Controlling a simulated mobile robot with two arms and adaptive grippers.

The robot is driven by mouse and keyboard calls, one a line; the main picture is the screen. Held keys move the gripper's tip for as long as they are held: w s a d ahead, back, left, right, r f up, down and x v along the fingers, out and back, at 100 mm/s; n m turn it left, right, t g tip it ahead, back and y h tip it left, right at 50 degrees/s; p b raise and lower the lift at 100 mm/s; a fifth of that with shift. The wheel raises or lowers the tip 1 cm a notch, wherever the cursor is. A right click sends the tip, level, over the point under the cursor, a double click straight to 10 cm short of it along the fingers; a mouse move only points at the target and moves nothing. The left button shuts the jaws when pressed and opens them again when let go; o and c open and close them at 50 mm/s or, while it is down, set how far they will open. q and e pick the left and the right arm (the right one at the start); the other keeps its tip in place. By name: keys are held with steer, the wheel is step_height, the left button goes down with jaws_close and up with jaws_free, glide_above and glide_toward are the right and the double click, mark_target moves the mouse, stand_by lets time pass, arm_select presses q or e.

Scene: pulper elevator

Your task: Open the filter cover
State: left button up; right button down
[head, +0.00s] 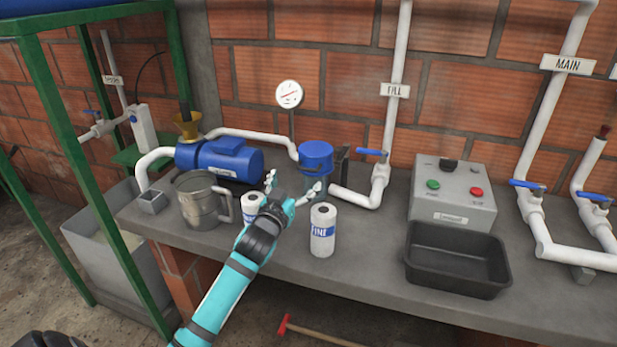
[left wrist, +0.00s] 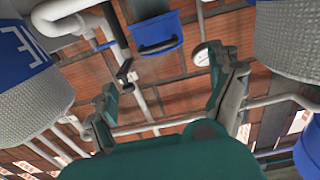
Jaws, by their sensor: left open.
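The filter has a blue cover (head: 315,153) sitting on a clear housing (head: 317,184), with a dark bracket to its right. The cover looks seated on the housing. My left gripper (head: 294,184) is open and empty, its fingers spread in front of the lower housing and below the cover. In the left wrist view, which looks upside down, my gripper (left wrist: 168,88) has its fingers apart, with the blue cover (left wrist: 158,36) beyond them. I cannot tell whether a finger touches the housing. My right gripper is not in view.
A white cartridge marked FINE (head: 323,231) stands right of my left gripper; another cartridge (head: 250,207) stands left, close to my arm. A metal jug (head: 201,201), blue pump (head: 221,157), gauge (head: 289,94), valve (head: 380,172), control box (head: 452,191) and black tray (head: 456,270) surround the bench.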

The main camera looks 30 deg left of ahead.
mark_target(306, 170)
arm_select(q)
steer(key=x, duration=0.5)
steer(key=f+x, duration=0.1)
steer(key=x, duration=0.2)
steer(key=shift+w, duration=0.15)
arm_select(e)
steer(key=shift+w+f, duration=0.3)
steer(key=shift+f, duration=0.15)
arm_select(q)
steer(key=shift+c, duration=0.2)
